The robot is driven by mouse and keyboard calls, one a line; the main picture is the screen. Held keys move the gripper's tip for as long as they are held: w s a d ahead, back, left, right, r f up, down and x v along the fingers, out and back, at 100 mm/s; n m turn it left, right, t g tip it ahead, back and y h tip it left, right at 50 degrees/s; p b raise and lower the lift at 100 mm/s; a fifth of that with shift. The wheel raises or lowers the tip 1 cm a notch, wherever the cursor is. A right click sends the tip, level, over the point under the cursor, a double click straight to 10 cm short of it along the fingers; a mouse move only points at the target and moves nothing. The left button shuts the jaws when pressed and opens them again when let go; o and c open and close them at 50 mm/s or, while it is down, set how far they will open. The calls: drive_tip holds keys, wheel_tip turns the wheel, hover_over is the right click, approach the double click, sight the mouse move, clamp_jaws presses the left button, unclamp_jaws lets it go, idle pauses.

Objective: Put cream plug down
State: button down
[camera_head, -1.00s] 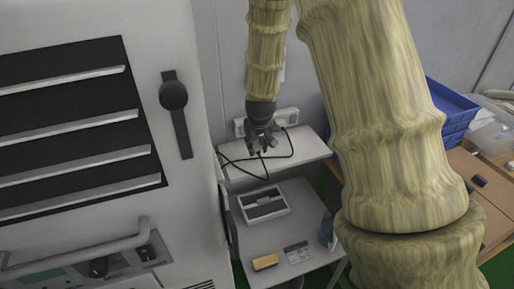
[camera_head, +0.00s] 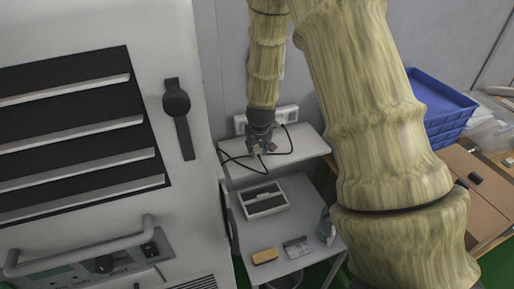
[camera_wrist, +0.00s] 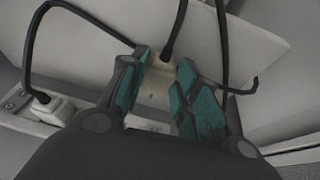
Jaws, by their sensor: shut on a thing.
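My gripper (camera_head: 261,149) hangs over the small white shelf (camera_head: 309,146) below the wall sockets. In the wrist view my gripper (camera_wrist: 160,88) has its teal-padded fingers on either side of the cream plug (camera_wrist: 157,76), shut on it. A black cable (camera_wrist: 176,32) runs out of the plug. The plug is close to the pale shelf surface; I cannot tell whether it touches it. In the head view the plug is mostly hidden by the fingers.
A white socket strip (camera_head: 287,115) is on the wall behind; another plug (camera_wrist: 55,109) sits in it. Black cables loop over the shelf. A white tray (camera_head: 263,207) stands on the lower table (camera_head: 300,215). A large white machine (camera_head: 100,215) stands at left, blue crates (camera_head: 440,100) at right.

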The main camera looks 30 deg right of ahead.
drive_tip(key=c, duration=1.1)
unclamp_jaws()
drive_tip(key=shift+f, duration=0.15)
drive_tip(key=shift+o, duration=0.2)
drive_tip(key=shift+r, duration=0.35)
drive_tip(key=b+v, duration=0.2)
drive_tip(key=v, duration=0.9)
drive_tip(key=shift+r+b, duration=0.3)
drive_tip(key=shift+r, duration=0.05)
drive_tip(key=shift+s+a, duration=0.1)
drive_tip(key=shift+s, duration=0.1)
